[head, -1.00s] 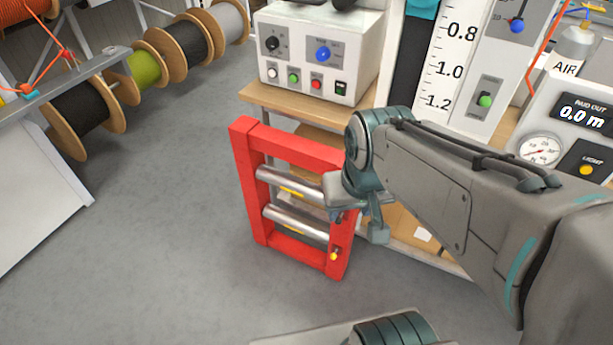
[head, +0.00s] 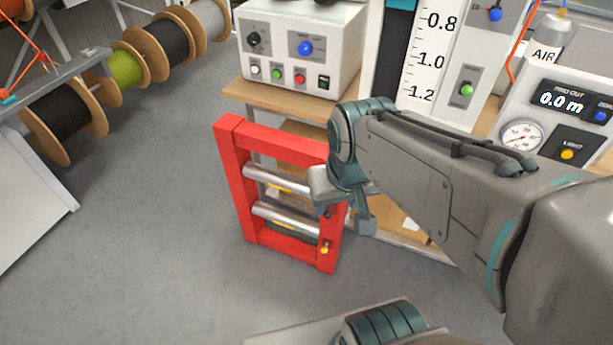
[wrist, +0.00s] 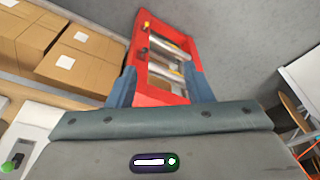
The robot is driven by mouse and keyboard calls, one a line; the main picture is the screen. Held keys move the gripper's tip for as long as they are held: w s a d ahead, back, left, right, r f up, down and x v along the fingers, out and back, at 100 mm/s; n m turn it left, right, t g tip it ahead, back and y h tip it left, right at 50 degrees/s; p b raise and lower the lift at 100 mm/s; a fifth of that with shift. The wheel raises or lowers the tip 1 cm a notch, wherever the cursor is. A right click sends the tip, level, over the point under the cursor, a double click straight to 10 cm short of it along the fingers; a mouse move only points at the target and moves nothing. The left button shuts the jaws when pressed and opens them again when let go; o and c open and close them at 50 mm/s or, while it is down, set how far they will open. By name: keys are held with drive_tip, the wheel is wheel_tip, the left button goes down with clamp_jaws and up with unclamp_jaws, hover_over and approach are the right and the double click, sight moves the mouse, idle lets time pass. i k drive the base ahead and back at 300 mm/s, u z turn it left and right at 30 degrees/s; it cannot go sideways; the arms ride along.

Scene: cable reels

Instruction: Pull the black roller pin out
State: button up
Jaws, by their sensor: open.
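The red roller frame (head: 232,170) stands upright on the floor, with two silver rollers across it. In the head view a small yellow-tipped piece (head: 325,249) sits on the right post; my gripper partly hides that post. My gripper (wrist: 162,84) is open and empty, its fingers spread towards the frame's near end.
A wooden bench (head: 262,98) with a white control box (head: 300,45) stands behind the frame. Cardboard boxes (wrist: 75,60) show at left in the wrist view. Cable reels (head: 125,65) line the back left. The grey floor left of the frame is clear.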

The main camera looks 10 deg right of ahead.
sight(327, 213)
drive_tip(key=z, duration=0.55)
drive_tip(key=k, duration=0.65)
drive_tip(key=z, duration=0.7)
drive_tip(key=i, duration=1.4)
drive_tip(key=u, duration=0.7)
